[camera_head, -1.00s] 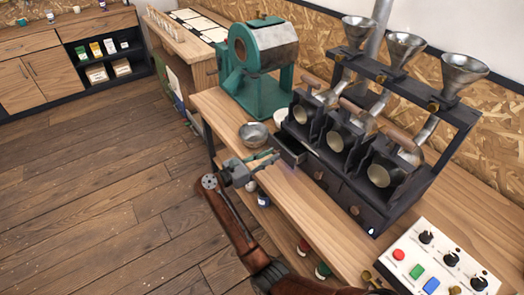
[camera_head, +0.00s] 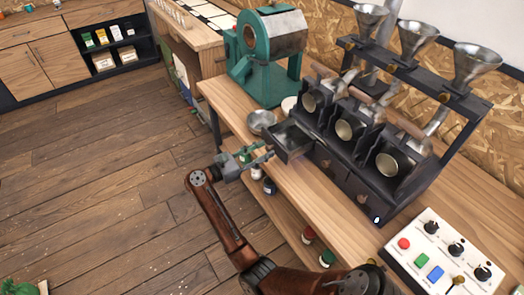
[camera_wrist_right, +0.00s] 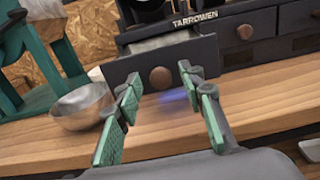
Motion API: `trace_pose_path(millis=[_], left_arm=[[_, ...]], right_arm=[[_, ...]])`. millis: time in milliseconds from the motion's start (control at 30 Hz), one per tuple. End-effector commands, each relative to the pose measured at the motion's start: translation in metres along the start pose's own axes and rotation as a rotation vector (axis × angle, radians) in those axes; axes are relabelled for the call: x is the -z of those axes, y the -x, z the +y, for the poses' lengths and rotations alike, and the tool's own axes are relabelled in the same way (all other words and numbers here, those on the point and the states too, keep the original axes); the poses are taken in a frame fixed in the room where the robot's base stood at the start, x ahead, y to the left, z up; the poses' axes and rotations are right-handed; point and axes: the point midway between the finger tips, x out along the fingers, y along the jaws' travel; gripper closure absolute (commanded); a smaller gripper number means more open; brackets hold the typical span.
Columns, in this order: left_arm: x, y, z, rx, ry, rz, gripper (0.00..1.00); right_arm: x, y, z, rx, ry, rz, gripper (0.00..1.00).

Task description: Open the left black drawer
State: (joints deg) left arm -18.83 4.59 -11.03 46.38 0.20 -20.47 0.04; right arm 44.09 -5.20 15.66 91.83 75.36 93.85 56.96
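The left black drawer (camera_head: 288,143) sticks out of the front of the black sample roaster, and its grey inside shows from above. In the right wrist view its dark front (camera_wrist_right: 125,71) carries a round brown knob (camera_wrist_right: 160,78), with the light inside behind it. My right gripper (camera_head: 258,154) is just in front of the drawer. In the right wrist view its green-padded fingers (camera_wrist_right: 160,80) are spread apart, one to each side of the knob, with gaps between pads and knob. The knob is hard to make out in the head view. My left gripper is not in view.
A metal bowl (camera_head: 262,121) stands on the wooden bench (camera_head: 320,205) left of the drawer, near a green roaster (camera_head: 268,60). A control panel (camera_head: 440,255) lies at the right. Jars stand on a lower shelf.

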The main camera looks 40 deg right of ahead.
Motion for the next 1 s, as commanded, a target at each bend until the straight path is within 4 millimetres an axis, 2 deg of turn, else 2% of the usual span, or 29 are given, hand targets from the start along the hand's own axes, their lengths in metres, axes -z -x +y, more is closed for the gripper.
trace_pose_path(millis=[233,333,800,1000], left_arm=[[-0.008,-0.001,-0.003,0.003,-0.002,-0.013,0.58],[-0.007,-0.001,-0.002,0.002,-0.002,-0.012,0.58],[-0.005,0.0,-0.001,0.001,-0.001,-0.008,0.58],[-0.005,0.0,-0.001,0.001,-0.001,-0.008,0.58]], right_arm=[[0.0,0.002,0.0,0.0,0.0,0.001,0.64],[0.001,0.009,0.001,-0.002,0.0,0.003,0.64],[0.0,0.098,0.001,-0.002,0.001,0.002,0.64],[0.0,0.118,0.001,-0.001,0.0,0.001,0.64]])
